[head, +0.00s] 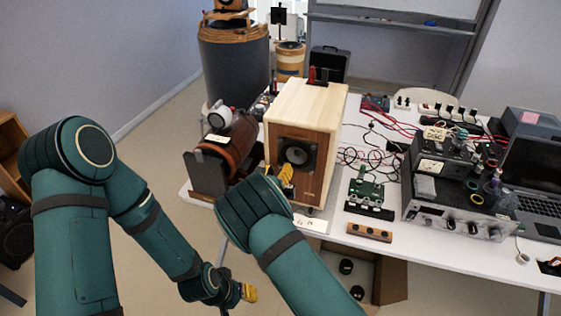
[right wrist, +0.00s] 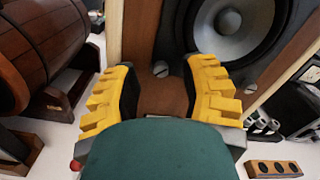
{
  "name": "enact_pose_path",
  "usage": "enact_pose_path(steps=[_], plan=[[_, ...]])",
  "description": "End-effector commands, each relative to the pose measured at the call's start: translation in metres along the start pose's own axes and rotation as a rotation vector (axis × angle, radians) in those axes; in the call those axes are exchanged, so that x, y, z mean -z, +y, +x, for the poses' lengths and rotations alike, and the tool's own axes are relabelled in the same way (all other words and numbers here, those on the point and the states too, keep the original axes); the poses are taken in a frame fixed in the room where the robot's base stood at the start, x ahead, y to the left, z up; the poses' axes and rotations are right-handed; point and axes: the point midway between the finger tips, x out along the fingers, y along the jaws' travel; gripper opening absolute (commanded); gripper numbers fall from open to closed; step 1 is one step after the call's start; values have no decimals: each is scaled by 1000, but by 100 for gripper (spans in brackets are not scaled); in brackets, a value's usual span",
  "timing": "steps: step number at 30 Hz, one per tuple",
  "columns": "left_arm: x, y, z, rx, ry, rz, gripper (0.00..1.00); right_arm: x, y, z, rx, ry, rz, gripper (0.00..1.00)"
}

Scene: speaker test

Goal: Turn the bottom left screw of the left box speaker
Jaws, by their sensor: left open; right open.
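The box speaker (head: 308,100), with a pale wood top and brown front, stands on the white table. A silver screw (right wrist: 160,69) sits at the cone's lower left; another screw (right wrist: 250,87) sits at the lower right. My right gripper (head: 284,176) is at the front's lower left. In the right wrist view its yellow fingers (right wrist: 160,72) are open either side of the lower left screw; contact cannot be told. My left gripper (head: 248,293) hangs low, open and empty, away from the speaker.
A brown barrel-shaped device (head: 228,145) stands close left of the speaker. A green circuit board (head: 366,190), a wooden block with dark holes (head: 369,232) and stacked electronics (head: 450,190) lie to the right. An open cardboard box (head: 391,280) is under the table.

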Motion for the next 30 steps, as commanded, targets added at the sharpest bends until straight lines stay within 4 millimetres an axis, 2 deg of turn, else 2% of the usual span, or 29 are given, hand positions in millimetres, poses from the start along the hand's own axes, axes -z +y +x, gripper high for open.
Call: enact_pose_path(steps=[14, 15, 18, 30], plan=[[0, 0, -1, 0, 1, 0, 43, 1, -2, 3, -3, -1, 1, 43], [0, 0, -1, 0, 1, 0, 43, 1, -2, 3, -3, -1, 0, 29], [0, 0, -1, 0, 1, 0, 43, 1, -2, 3, -3, -1, 0, 0], [-1, -1, 3, 0, -2, 1, 43, 2, -2, 3, -3, -1, 32, 0]])
